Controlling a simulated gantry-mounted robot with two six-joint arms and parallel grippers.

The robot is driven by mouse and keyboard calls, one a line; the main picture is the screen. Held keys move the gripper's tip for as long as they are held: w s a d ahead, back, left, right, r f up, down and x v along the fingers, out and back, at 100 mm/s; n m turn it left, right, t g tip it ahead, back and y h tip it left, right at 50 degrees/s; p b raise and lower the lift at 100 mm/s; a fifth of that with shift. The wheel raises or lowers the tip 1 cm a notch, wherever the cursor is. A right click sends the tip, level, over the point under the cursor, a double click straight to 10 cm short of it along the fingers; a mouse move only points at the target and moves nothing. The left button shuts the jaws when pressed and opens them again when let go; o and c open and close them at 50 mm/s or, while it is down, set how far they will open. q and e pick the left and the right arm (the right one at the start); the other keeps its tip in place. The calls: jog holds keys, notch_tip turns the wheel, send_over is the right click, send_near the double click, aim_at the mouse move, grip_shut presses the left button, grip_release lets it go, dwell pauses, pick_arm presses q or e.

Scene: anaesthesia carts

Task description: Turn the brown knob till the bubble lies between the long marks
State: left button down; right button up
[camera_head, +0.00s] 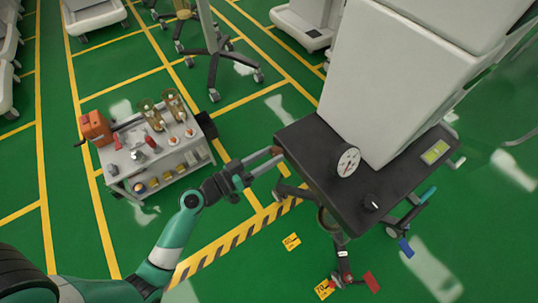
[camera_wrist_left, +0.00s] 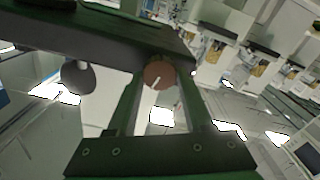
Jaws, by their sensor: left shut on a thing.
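The brown knob (camera_wrist_left: 158,74) is round with a pale line on its face. In the left wrist view it sits between my left gripper's two fingers (camera_wrist_left: 160,82), which are closed on its sides. In the head view my left gripper (camera_head: 272,159) reaches from the left to the left edge of the black cart top (camera_head: 310,150); the knob is barely visible there. A yellow-green level window (camera_head: 434,152) lies at the right end of the top. Its bubble and marks are too small to read. My right gripper is not in view.
A round white dial (camera_head: 348,161) and a black knob (camera_head: 371,202) with a white mark are on the cart top. A large white box (camera_head: 390,80) stands on it. A grey trolley (camera_head: 160,165) with bottles stands left of my arm. Green floor lies between.

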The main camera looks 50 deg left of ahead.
pick_arm(q)
jog(key=shift+n, duration=1.2)
jog(key=shift+c, duration=1.5)
grip_release()
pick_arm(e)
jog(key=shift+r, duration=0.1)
